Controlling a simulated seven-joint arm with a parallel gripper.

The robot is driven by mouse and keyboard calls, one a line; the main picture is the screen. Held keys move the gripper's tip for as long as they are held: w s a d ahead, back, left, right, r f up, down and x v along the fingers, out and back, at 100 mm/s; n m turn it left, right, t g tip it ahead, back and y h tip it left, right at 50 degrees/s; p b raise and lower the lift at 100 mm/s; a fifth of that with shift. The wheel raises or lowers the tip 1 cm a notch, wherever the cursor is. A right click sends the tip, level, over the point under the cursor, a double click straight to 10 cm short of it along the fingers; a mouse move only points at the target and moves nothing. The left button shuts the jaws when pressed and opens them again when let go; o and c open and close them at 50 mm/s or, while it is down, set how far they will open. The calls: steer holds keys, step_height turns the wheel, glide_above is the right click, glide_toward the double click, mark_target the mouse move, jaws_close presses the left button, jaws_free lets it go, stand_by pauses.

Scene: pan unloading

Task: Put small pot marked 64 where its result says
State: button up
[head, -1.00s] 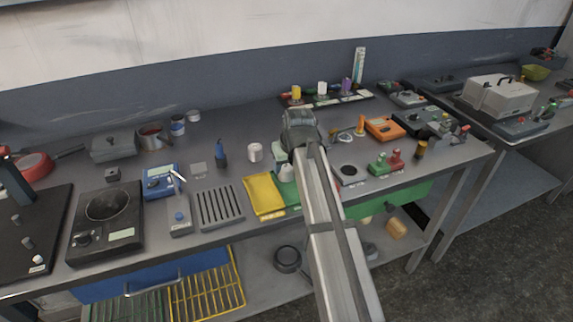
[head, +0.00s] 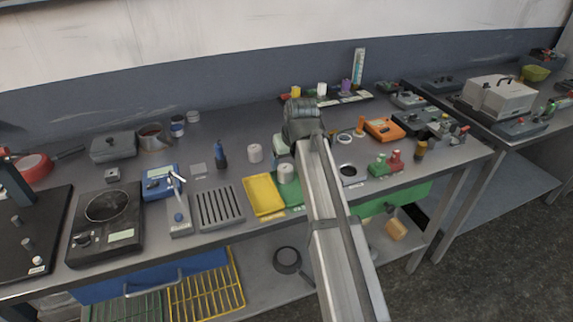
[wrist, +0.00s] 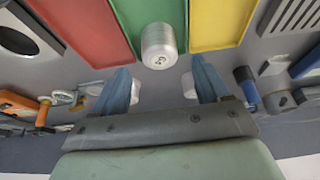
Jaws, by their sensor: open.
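The green tray (wrist: 150,10) lies between the red tray (wrist: 85,30) and the yellow tray (wrist: 216,24). In the head view my arm hides the red tray.
Another white pot (head: 255,153) stands behind the yellow tray. A blue-handled tool (head: 221,155), a slotted grey rack (head: 218,207) and a blue device (head: 161,182) are to the left. An orange device (head: 384,128) and green and red knobbed parts (head: 379,164) are to the right.

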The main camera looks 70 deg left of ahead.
steer(key=v, duration=0.8)
